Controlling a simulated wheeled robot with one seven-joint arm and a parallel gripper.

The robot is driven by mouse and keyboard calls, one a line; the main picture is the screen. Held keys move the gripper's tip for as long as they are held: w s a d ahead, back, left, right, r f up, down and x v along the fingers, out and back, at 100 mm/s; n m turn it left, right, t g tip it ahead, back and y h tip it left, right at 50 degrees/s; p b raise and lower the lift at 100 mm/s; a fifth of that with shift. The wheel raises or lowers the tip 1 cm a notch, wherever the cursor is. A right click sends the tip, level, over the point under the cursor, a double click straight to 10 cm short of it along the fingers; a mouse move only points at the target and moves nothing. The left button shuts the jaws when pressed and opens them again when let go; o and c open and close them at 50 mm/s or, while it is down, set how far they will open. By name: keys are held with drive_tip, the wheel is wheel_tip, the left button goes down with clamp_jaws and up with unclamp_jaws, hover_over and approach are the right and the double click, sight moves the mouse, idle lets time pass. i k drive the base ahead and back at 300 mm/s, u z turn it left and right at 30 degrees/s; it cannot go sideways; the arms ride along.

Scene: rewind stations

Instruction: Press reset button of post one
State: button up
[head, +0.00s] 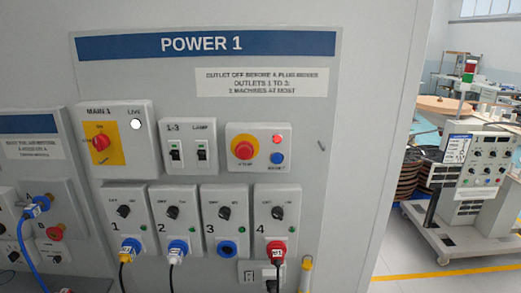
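The POWER 1 panel (130,80) fills the middle of the head view on a grey wall. In its middle right sits a light grey box (261,130) with a red mushroom button on a yellow ring (243,148). To the right of that is a round blue button (277,158), with a blurred label below it that seems to read RESET. A small red lamp (277,140) sits just above the blue button. Nothing covers the blue button. My gripper is not in view.
A red rotary main switch (100,142) and two small switches (176,154) are left of the box. Below are several numbered outlets, some with plugs and hanging cables. A yellow-and-white object (305,274) shows at the bottom. A wheeled machine (470,185) stands on open floor at right.

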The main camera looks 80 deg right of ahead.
sight(276, 158)
drive_tip(key=z, duration=1.5)
drive_tip(key=k, duration=0.2)
drive_tip(key=z, duration=1.35)
